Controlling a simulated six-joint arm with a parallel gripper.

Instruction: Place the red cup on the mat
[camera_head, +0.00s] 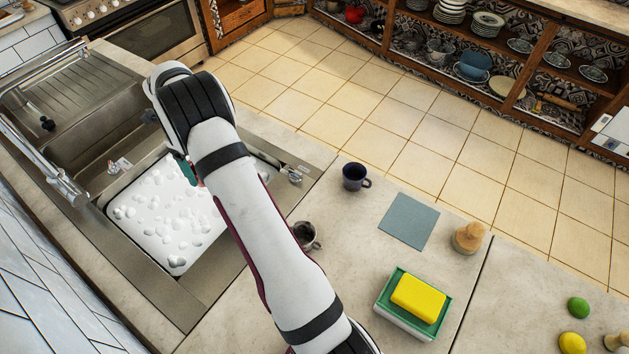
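The mat (409,221) is a flat blue-grey square on the counter, right of my arm, with nothing on it. My gripper is mostly hidden behind my own arm, over the soapy white sink basin; only a small teal part (187,172) shows beside the wrist. A tiny red patch shows just below that part, too small to tell whether it is the red cup. No whole red cup is clearly visible. Whether the gripper is open or shut is hidden.
A dark blue mug (353,177) stands left of the mat. A dark grey cup (304,236) is beside my arm. A wooden-handled brush (468,237) and yellow sponge (418,298) in a green-rimmed holder (396,322) are near the mat. The faucet (68,186) is left.

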